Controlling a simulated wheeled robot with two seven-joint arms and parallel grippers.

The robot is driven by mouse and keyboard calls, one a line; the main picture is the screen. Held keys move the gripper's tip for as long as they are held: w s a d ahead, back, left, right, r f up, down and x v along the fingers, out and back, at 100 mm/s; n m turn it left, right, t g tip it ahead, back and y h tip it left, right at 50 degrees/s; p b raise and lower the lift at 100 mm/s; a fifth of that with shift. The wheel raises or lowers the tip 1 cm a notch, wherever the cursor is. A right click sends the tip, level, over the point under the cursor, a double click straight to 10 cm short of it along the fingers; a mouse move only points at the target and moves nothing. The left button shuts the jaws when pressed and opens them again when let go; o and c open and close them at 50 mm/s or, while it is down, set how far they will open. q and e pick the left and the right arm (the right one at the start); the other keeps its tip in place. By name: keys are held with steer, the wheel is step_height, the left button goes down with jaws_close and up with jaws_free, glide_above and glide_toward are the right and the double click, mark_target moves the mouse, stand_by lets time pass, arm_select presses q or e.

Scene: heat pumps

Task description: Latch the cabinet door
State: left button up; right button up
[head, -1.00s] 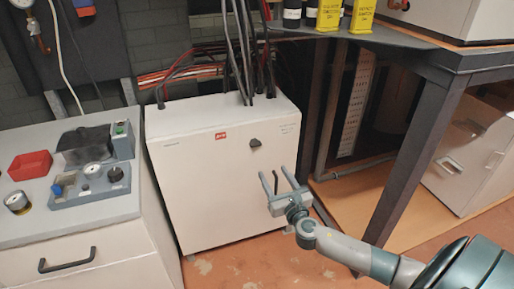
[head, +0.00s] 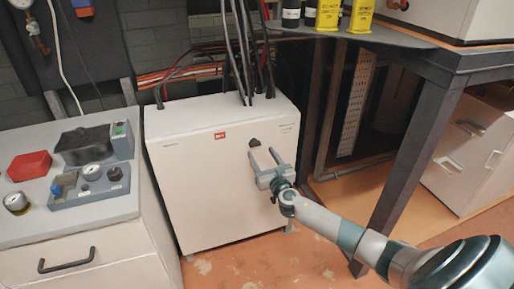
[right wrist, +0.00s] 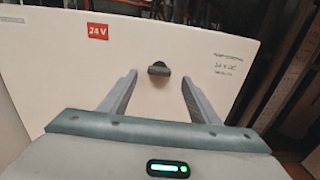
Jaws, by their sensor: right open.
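The white cabinet (head: 200,190) stands on the floor in the middle of the head view, its front door looking closed. A small dark latch knob (head: 255,142) sits high on the door, right of a red label; in the right wrist view the knob (right wrist: 158,69) lies between and beyond my fingertips. My right gripper (head: 262,154) is open and empty just below the knob, its two fingers pointing up toward it. The right wrist view shows the open fingers (right wrist: 158,78) on either side of the knob, apart from it. My left gripper is not in view.
A grey bench (head: 85,215) with a control box and red tray (head: 29,166) stands at the left. A dark metal table (head: 430,62) with yellow containers (head: 330,14) is at the right. Cables (head: 245,60) rise from the cabinet's top. Floor in front is clear.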

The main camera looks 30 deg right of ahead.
mark_target(256, 145)
steer(key=x, duration=0.4)
steer(key=shift+w+b, duration=0.3)
steer(key=shift+w, duration=0.1)
steer(key=shift+w+d, duration=0.2)
steer(key=shift+w, duration=0.35)
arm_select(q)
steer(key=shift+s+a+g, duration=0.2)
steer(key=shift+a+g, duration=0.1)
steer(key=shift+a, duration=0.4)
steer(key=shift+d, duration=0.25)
arm_select(e)
steer(key=c, duration=1.1)
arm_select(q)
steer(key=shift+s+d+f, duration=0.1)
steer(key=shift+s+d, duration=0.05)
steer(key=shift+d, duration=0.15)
arm_select(e)
steer(key=shift+o, duration=0.2)
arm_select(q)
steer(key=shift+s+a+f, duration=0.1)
